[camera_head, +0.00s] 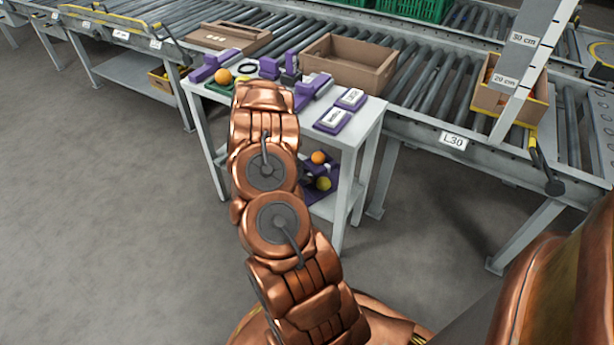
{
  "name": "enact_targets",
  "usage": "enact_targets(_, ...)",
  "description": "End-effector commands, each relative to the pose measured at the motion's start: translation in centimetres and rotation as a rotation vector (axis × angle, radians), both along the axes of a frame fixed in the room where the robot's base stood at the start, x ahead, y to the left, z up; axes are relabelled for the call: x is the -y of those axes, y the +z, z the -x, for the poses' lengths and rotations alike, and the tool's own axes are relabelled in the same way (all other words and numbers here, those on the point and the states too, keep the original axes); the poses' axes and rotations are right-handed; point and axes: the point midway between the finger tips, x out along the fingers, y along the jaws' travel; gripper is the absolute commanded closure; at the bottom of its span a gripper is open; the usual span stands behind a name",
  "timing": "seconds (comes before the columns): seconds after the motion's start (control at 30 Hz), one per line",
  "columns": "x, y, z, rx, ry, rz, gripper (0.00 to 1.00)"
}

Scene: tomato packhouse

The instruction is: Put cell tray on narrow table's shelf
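The narrow table (366,118) is white and stands in front of the roller conveyor. Its lower shelf (326,208) shows partly behind my arm and holds purple items, an orange ball (318,157) and a yellow ball (324,183). On the table's top left a green tray-like piece (217,88) lies beside an orange ball (223,76) and a purple block (203,73). I cannot tell for sure which item is the cell tray. My arm reaches up to the table's near edge and hides part of it. My gripper is hidden behind the arm.
Brown boxes (350,65) and green crates (413,8) stand on the conveyors (430,85). The floor (110,210) at left is clear.

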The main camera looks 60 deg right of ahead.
Motion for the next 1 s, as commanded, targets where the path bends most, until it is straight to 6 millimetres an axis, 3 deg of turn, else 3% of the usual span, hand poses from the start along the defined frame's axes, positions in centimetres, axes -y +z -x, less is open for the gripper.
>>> enact_targets(0.47, -0.4, 0.4, -0.2, 0.001, -0.001, -0.001, 0.51)
enact_targets(1.0, -5.4, 5.8, -2.1, 0.003, 0.001, 0.0, 0.51)
